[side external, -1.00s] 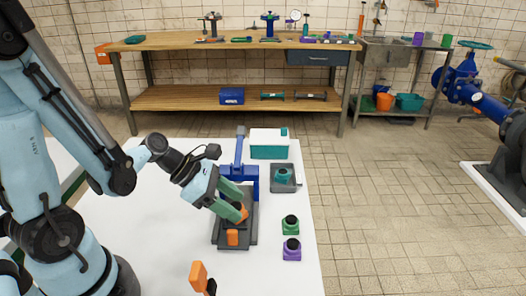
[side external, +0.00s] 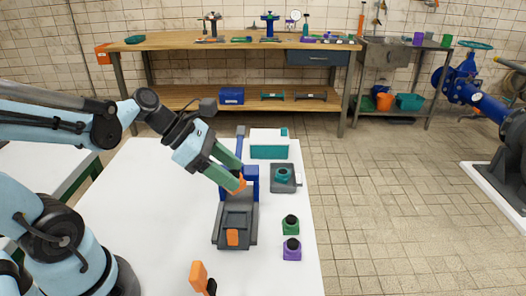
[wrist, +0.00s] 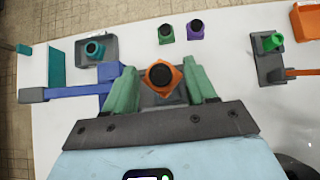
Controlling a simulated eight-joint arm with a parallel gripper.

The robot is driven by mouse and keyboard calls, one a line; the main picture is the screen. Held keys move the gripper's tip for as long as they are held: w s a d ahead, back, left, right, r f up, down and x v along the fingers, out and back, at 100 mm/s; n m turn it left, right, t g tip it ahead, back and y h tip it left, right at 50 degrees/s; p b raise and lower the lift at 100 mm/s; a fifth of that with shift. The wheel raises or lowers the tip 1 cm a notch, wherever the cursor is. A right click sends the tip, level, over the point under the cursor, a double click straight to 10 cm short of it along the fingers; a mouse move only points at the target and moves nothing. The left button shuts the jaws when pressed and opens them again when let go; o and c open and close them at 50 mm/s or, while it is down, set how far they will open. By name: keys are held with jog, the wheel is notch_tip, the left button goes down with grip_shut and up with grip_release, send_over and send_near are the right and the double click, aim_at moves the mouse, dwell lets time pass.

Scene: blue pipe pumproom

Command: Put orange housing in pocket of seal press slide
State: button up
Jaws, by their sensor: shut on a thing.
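My gripper (side external: 232,182) is shut on the orange housing (side external: 240,187), which has a dark round top. In the wrist view the housing (wrist: 162,76) sits upright between the green fingers. The seal press has a blue frame (side external: 251,182) and a dark grey slide (side external: 237,222) with a recessed pocket. The pocket looks empty in the side view. An orange piece (side external: 232,237) is at the near end of the slide. The housing is held above the far part of the slide, near the blue frame. In the wrist view the housing and fingers hide much of the slide.
A grey tray (side external: 285,187) with a teal housing stands right of the press, before a white and teal box (side external: 269,144). Green (side external: 290,224) and purple (side external: 292,249) housings stand at the table's right edge. An orange-handled item (side external: 199,276) is in front. Left tabletop is clear.

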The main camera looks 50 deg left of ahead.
jog(key=shift+w+r, duration=0.15)
jog(key=shift+r, duration=0.4)
jog(key=w+a+r+n+t+y, duration=0.1)
jog(key=w+r+n+y, duration=0.2)
jog(key=r, duration=0.4)
jog(key=w+a+r+n+t, duration=0.1)
jog(key=w+r+n, duration=0.1)
jog(key=w+r, duration=0.45)
jog(key=s+f+m+h, duration=0.1)
jog(key=s+f, duration=0.2)
jog(key=f, duration=0.1)
jog(key=s+d+f+m+g+h, duration=0.1)
jog(key=s+f+m, duration=0.1)
jog(key=s+f, duration=0.1)
jog(key=s+f+m, duration=0.1)
jog(key=s+f, duration=0.2)
jog(key=f, duration=0.3)
jog(key=shift+d+m+g+h, duration=0.35)
jog(key=shift+m+g+h, duration=0.05)
jog(key=shift+s+d+f, duration=0.2)
jog(key=shift+s+f, duration=0.2)
jog(key=shift+s, duration=0.05)
jog(key=shift+f, duration=4.8)
